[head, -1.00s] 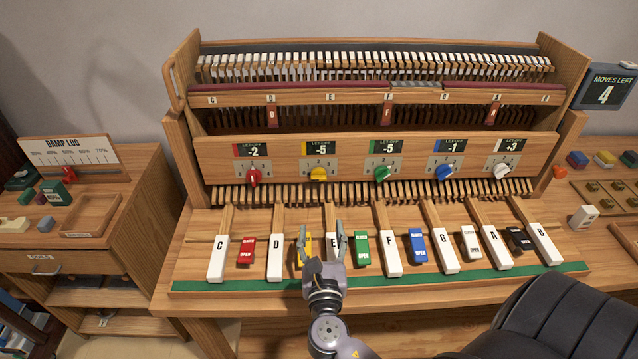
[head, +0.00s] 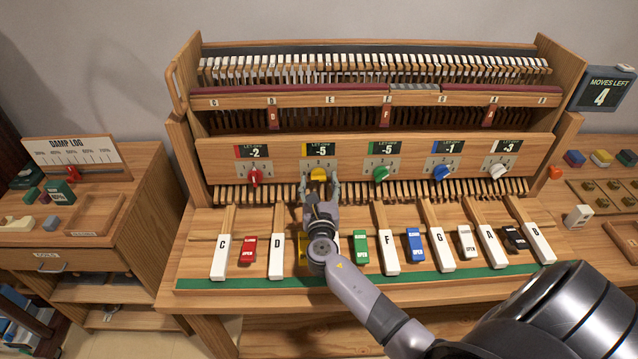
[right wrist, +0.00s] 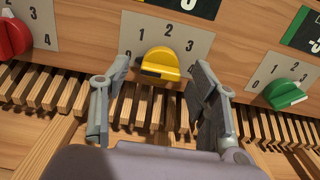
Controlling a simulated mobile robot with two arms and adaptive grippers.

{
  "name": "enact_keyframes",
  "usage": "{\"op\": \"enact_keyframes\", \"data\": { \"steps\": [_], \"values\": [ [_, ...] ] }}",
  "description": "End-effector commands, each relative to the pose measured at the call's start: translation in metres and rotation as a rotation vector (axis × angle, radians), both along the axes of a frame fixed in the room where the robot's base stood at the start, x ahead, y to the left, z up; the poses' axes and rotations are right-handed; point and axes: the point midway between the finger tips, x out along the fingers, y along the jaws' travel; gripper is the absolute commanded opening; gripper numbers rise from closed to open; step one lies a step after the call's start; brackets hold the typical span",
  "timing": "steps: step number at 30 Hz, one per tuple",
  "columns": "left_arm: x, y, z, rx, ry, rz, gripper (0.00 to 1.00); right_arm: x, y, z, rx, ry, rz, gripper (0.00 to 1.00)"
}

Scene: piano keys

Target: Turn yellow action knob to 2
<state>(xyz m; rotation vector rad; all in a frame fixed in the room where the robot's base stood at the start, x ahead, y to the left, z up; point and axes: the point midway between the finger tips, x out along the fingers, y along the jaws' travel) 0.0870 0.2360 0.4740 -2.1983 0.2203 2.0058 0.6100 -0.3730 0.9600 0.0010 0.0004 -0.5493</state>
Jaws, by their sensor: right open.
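The yellow action knob (head: 318,175) sits on the wooden front panel below a display reading -5. In the right wrist view the yellow knob (right wrist: 160,66) is in front of a plate numbered 1, 2, 3, with a dark mark on its left end. My right gripper (head: 320,190) is open just below the knob in the head view. In the right wrist view its two fingers (right wrist: 160,95) stand apart, left and right of the knob's lower side, with no contact visible. My left gripper is not in view.
A red knob (head: 254,178) and a green knob (head: 380,174) flank the yellow one, with blue and white knobs further right. White keys and coloured switches lie below, partly hidden by my arm. A screen (head: 606,88) reads moves left 4.

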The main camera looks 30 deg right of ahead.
Motion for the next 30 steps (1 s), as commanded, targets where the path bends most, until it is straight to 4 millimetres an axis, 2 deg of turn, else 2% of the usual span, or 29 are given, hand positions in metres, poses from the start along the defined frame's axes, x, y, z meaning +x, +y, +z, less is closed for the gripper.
{"op": "enact_keyframes", "data": {
  "steps": [8, 27, 30],
  "values": [
    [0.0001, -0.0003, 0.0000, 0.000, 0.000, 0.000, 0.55, 0.0006, -0.0006, -0.0001, 0.000, 0.000, 0.000, 0.54],
    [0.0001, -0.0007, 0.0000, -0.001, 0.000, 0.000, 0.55, 0.0004, -0.0003, -0.0001, 0.000, 0.000, 0.001, 0.11],
    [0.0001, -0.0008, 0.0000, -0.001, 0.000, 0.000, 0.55, 0.0004, -0.0001, -0.0002, 0.000, 0.000, 0.001, 0.07]
  ]
}}
